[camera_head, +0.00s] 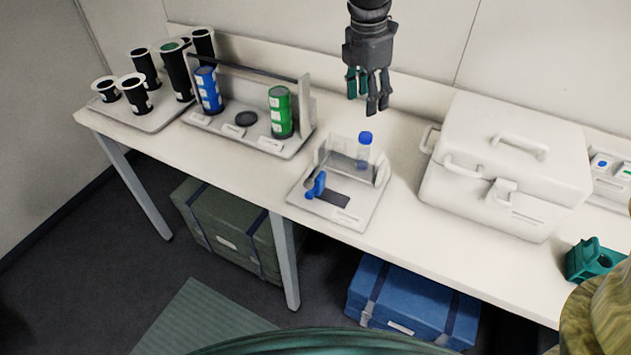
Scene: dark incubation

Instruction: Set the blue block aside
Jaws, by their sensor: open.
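A small blue piece (316,185), the likeliest blue block in view, sits at the left of a small white tray (352,221) on the table. It looks more like a curved clip or handle than a plain block. A clear bottle with a blue cap (365,138) stands upright at the back of the same tray. My gripper (367,96) hangs above the table's back part, fingers down, open and empty. In the picture it is above and to the right of the blue piece, clearly apart from it.
A rack (196,118) with blue and green cylinders stands left; black cups (136,92) stand further left. A white lidded box (490,215) is right of the tray. A teal holder (592,262) sits near the right edge. Bare tabletop (405,165) shows between tray and box.

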